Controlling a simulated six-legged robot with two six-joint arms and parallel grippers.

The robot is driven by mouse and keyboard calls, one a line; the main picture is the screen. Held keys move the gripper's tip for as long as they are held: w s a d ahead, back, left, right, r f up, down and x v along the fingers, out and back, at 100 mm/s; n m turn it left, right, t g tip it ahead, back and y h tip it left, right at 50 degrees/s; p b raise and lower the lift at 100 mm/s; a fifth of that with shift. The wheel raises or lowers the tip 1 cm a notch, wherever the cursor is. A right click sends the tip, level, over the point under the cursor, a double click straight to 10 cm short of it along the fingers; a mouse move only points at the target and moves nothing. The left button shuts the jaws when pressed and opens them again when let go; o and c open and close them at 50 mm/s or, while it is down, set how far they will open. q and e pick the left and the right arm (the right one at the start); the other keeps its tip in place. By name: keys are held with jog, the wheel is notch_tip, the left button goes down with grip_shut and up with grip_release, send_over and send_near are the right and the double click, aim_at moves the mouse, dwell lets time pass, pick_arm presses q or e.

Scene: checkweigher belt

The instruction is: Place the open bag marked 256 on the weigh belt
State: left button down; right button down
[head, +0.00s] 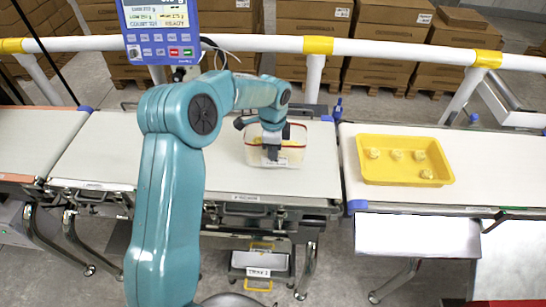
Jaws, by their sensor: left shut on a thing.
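A clear open bag (296,146) with a red rim and a pale label shows over the right part of the middle belt (120,150), which I take as the weigh belt. The label is too small to read, so I cannot confirm 256. Yellowish contents show faintly inside. My left gripper (272,152) reaches down over the bag and is shut on it, hiding part of its rim. The bag looks upright. I cannot tell whether its bottom touches the belt. My right gripper is not in view.
A yellow tray (405,179) with several small pale items stands on the right belt (490,150). Another belt (35,140) lies at the left. A blue display (160,30) and a white rail (265,43) stand behind. The weigh belt's left part is clear.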

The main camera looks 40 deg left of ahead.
pick_arm(q)
notch_tip(320, 180, down, 4)
jog(key=shift+p, duration=0.3)
jog(key=shift+s, duration=0.1)
jog(key=shift+f, duration=0.2)
jog(key=c, duration=1.3)
grip_release()
jog(key=shift+o, duration=0.2)
jog(key=shift+r, duration=0.1)
